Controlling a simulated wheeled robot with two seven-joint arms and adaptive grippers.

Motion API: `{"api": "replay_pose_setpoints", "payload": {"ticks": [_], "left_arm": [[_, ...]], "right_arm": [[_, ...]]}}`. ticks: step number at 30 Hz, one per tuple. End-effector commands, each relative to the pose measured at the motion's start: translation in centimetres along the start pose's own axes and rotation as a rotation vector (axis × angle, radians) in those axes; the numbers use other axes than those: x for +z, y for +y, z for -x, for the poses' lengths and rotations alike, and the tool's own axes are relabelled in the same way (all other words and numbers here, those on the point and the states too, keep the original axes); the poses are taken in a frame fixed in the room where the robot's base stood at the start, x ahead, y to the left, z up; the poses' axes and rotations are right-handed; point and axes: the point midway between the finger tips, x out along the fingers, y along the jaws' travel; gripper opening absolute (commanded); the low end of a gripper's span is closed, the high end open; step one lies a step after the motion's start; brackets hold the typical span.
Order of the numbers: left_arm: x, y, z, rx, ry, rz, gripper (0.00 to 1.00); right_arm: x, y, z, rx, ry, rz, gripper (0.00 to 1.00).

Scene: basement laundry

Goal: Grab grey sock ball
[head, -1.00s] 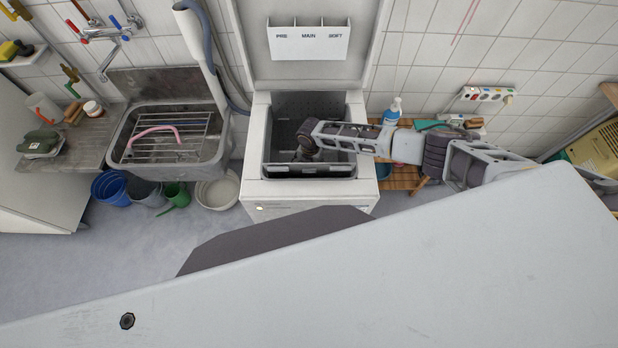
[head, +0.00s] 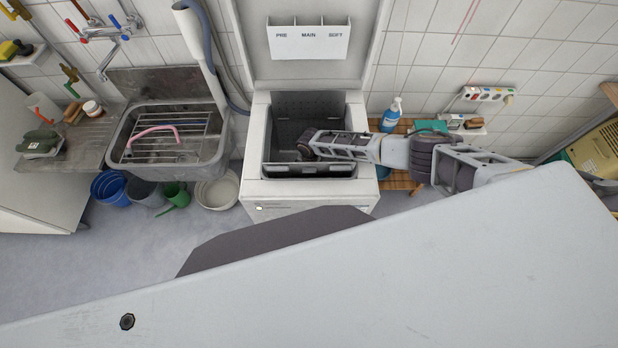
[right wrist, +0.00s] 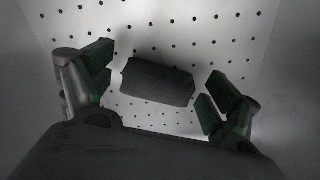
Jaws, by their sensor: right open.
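The grey sock ball (right wrist: 158,81) shows in the right wrist view as a dark, ribbed, rounded block inside the perforated drum. My right gripper (right wrist: 158,88) is open, with one finger to the left of the sock ball and one to the right. Gaps show between the sock ball and both fingers in this view. In the head view, my right arm reaches from the right into the open top-loading washer (head: 308,192). The gripper's fingers and the sock ball are hidden inside the washer there. My left gripper is not in view.
The pale drum wall (right wrist: 150,20) with rows of holes surrounds the sock ball. The washer's raised lid (head: 308,70) stands behind the opening. A sink (head: 168,140) and several buckets (head: 110,187) are at left. A spray bottle (head: 391,115) stands on a wooden rack at right.

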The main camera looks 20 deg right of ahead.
Motion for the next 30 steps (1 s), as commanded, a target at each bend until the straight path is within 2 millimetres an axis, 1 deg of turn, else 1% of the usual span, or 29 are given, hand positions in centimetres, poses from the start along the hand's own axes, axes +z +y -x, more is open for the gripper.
{"api": "replay_pose_setpoints", "payload": {"ticks": [7,8,18,19,30], "left_arm": [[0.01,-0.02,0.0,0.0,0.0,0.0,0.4],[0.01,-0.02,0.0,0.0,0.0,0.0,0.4],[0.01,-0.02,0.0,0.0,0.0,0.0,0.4],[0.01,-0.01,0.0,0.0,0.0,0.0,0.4],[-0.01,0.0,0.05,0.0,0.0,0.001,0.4]], "right_arm": [[0.01,-0.01,0.02,0.0,0.0,0.0,0.89],[0.01,-0.02,0.02,0.0,0.0,0.0,0.87],[0.02,-0.03,0.02,-0.001,0.0,0.0,0.43],[0.02,-0.03,0.02,-0.001,0.0,0.0,0.4],[0.04,-0.02,0.25,-0.001,0.0,-0.001,0.4]]}}
